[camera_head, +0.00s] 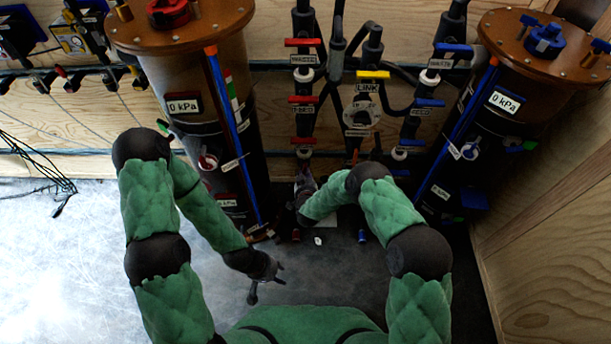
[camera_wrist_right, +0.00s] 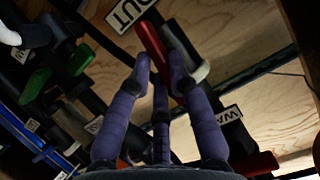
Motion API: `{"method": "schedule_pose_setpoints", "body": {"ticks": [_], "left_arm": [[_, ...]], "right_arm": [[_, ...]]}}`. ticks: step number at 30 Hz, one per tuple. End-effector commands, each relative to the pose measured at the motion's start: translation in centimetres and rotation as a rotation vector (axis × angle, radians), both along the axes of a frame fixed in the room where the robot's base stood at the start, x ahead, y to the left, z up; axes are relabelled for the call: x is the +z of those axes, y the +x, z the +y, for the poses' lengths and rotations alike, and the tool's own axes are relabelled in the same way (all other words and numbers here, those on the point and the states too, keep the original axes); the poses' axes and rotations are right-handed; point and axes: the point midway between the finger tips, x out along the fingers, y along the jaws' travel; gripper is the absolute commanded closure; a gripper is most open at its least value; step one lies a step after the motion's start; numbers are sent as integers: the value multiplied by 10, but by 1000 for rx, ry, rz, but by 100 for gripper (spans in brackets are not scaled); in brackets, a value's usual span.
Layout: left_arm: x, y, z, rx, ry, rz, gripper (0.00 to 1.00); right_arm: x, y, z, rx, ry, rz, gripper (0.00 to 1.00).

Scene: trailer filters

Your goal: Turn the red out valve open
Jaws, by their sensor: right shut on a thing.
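A red valve handle (camera_wrist_right: 150,42) with an OUT label (camera_wrist_right: 127,12) beside it shows in the right wrist view. My right gripper (camera_wrist_right: 160,72) is shut on this handle, its fingertips around the lower part and the upper end sticking out beyond them. In the head view my right gripper (camera_head: 304,178) is low on the wall between the two brown tanks, and I cannot make out the held handle there. My left gripper (camera_head: 268,283) is open and empty, low over the floor in front of the left tank.
The left tank (camera_head: 185,75) and right tank (camera_head: 500,100) flank the pipes. Other red handles (camera_head: 302,99), a yellow LINK handle (camera_head: 373,75) and blue handles (camera_head: 430,102) sit above my right gripper. A green handle (camera_wrist_right: 35,85) is left in the wrist view. Open floor (camera_head: 65,260) lies left.

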Motion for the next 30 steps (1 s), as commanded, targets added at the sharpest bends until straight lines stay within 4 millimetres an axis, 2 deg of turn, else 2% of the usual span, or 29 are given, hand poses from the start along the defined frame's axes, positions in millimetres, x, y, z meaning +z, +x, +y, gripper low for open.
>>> {"method": "schedule_pose_setpoints", "body": {"ticks": [10, 26, 27, 29, 30], "left_arm": [[-1, 0, 0, 0, 0, 0, 60], [-1, 0, 0, 0, 0, 0, 60], [-1, 0, 0, 0, 0, 0, 60], [-1, 0, 0, 0, 0, 0, 60], [-1, 0, 0, 0, 0, 0, 60]], "right_arm": [[1, 1, 1, 0, -141, -2, 100], [2, 1, 1, 0, -167, -3, 100], [2, 1, 1, -1, -166, -3, 77], [2, 1, 1, 0, -165, -3, 60], [2, 1, 1, 0, -165, -3, 56]]}}
